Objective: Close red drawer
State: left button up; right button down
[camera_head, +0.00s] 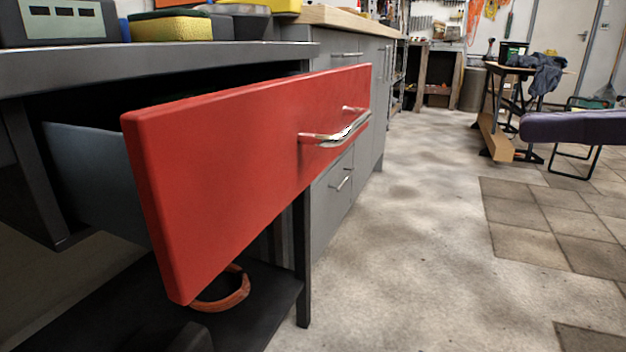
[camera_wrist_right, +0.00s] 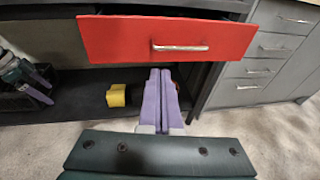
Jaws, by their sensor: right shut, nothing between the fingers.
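The red drawer (camera_head: 230,165) is pulled out from under the grey workbench, and its grey side wall and dark inside show. Its front carries a silver handle (camera_head: 340,133). In the right wrist view the red front (camera_wrist_right: 125,38) and handle (camera_wrist_right: 181,47) are ahead, above the fingertips in the picture. My right gripper (camera_head: 524,127) comes in from the right edge of the head view, apart from the drawer. Its purple fingers (camera_wrist_right: 160,72) are shut together with nothing between them. My left gripper is not in view.
The grey bench top (camera_head: 160,60) holds a yellow sponge (camera_head: 171,28) and a grey device (camera_head: 60,22). Grey cabinets (camera_head: 345,175) stand beyond the drawer. A yellow object (camera_wrist_right: 116,96) lies on the lower shelf. The concrete floor (camera_head: 410,250) before the drawer is clear.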

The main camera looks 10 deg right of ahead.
send_near(343, 139)
jog(key=shift+b+x, duration=0.45)
jog(key=shift+x, duration=3)
